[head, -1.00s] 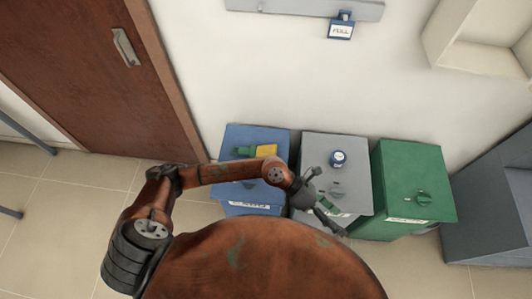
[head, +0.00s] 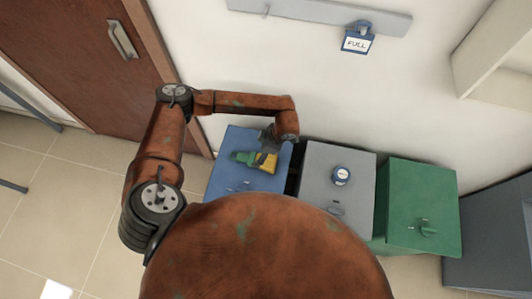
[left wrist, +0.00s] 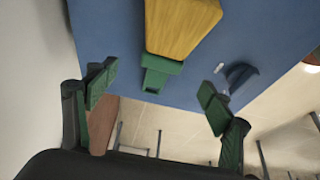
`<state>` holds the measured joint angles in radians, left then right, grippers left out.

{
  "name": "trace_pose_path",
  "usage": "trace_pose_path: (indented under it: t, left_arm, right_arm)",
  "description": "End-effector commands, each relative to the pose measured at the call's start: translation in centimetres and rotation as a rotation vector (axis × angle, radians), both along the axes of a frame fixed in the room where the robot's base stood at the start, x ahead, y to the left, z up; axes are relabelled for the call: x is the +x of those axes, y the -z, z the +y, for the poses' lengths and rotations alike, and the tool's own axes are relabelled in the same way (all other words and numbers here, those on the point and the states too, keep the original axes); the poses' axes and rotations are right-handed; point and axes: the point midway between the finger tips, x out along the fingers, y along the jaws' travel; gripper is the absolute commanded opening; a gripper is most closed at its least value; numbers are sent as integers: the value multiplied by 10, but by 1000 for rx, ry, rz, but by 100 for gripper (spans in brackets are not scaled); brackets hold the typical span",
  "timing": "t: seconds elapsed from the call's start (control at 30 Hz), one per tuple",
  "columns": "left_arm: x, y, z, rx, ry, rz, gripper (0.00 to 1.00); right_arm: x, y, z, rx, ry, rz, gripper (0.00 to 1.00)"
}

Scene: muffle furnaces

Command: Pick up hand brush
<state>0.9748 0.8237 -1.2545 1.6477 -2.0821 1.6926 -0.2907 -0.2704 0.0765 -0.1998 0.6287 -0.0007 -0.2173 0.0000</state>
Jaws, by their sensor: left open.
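The hand brush (head: 264,162), with a yellow part and a green part, lies on top of the blue bin (head: 228,183). In the left wrist view the brush (left wrist: 181,25) shows its yellow part at the top edge, with the green part pointing down toward the gap between my fingers. My left gripper (left wrist: 158,95) is open and empty, its green-padded fingers on either side of the green end, apart from it. In the head view my left gripper (head: 268,142) hangs over the bin beside the brush and partly covers it. My right gripper is not in view.
A grey bin (head: 318,185) with a small blue-and-white item (head: 341,175) on it and a green bin (head: 415,195) stand to the right. A wall rail (head: 320,12) with a "FULL" tag (head: 357,42) is behind. A brown door (head: 75,60) is at left.

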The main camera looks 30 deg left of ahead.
Motion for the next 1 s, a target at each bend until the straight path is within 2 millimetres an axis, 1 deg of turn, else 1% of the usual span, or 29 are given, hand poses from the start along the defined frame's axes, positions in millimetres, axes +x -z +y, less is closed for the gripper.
trace_pose_path:
  t: [0.1, 0.23, 0.3, 0.33, 0.4, 0.47, 0.53, 0.63, 0.73, 0.87, 1.0]
  left_arm:
    - [0, 14, 2, 2, 6, 5, 74]
    - [2, 24, 2, -1, 14, 5, 74]
    - [2, 29, 3, -1, 15, 5, 74]
    - [1, 32, 4, -1, 15, 6, 74]
    - [-1, 40, 8, 0, 13, 7, 74]
    - [-2, 49, 11, -1, 12, 7, 74]
    - [-3, 59, 16, -1, 12, 7, 74]
    - [-4, 69, 20, -1, 12, 6, 74]
    - [-4, 71, 21, -2, 12, 5, 74]
    - [-4, 70, 21, -2, 12, 5, 74]
    - [-4, 70, 21, -2, 12, 5, 65]
  right_arm:
    - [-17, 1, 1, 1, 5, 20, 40]
    - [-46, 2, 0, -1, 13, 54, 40]
    - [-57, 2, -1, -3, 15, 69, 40]
    - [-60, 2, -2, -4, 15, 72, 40]
    - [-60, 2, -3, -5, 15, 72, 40]
    - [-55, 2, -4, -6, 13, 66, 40]
    - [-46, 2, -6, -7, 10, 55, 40]
    - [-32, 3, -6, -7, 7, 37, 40]
    - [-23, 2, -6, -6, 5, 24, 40]
    - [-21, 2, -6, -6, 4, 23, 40]
    - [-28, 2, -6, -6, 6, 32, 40]
